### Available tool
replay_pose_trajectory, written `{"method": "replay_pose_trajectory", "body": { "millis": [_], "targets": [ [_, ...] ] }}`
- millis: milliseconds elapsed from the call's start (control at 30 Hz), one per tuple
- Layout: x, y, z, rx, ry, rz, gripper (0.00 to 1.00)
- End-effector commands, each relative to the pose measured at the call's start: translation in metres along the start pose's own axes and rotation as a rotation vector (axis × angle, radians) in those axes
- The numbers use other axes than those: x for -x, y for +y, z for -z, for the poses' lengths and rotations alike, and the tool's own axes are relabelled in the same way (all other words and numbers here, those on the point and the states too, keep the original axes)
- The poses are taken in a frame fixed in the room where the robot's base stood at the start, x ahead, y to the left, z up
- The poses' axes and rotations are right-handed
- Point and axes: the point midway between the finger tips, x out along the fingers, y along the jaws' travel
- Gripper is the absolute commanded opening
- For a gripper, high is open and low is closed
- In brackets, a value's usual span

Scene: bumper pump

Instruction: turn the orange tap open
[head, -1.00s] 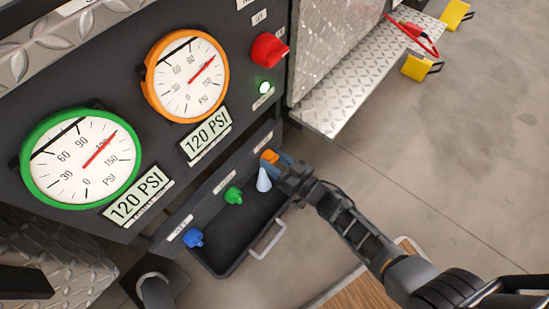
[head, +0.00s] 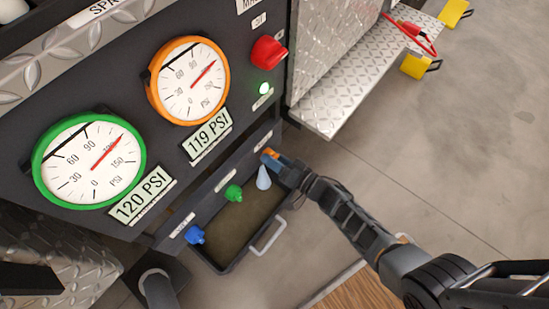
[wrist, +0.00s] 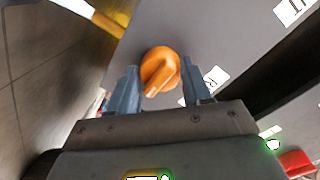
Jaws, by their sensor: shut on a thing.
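The orange tap (head: 268,154) sits at the right end of the row of taps on the dark panel. In the wrist view the tap (wrist: 160,72) shows between the two grey fingers, its handle pointing down toward my gripper (wrist: 158,88). In the head view my gripper (head: 278,163) is at this tap and hides part of it. It is shut on the tap. A pale blue, drop-shaped stream (head: 263,178) hangs just below the tap, over the tray.
A green tap (head: 233,193) and a blue tap (head: 194,234) are to the left. The tray (head: 232,262) below holds brownish liquid. The orange-rimmed gauge (head: 158,100) has a 119 PSI display (head: 208,135); the green-rimmed gauge (head: 42,190) has a 120 PSI display (head: 141,195).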

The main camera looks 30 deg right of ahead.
Motion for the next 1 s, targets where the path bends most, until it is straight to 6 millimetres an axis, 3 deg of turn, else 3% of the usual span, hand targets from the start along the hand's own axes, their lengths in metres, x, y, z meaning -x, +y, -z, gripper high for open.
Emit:
{"method": "replay_pose_trajectory", "body": {
  "millis": [33, 367, 400, 600, 867, 1000],
  "targets": [
    [0.002, -0.002, -0.007, -0.003, -0.014, 0.006, 0.18],
    [0.002, -0.002, -0.007, -0.004, -0.015, 0.007, 0.18],
    [0.002, -0.002, -0.007, -0.004, -0.015, 0.007, 0.52],
    [0.001, -0.002, -0.005, -0.003, -0.010, 0.005, 0.72],
    [0.002, -0.001, -0.002, -0.003, -0.005, 0.003, 0.72],
    [0.014, -0.001, -0.001, -0.003, -0.005, 0.002, 0.72]
  ]
}}
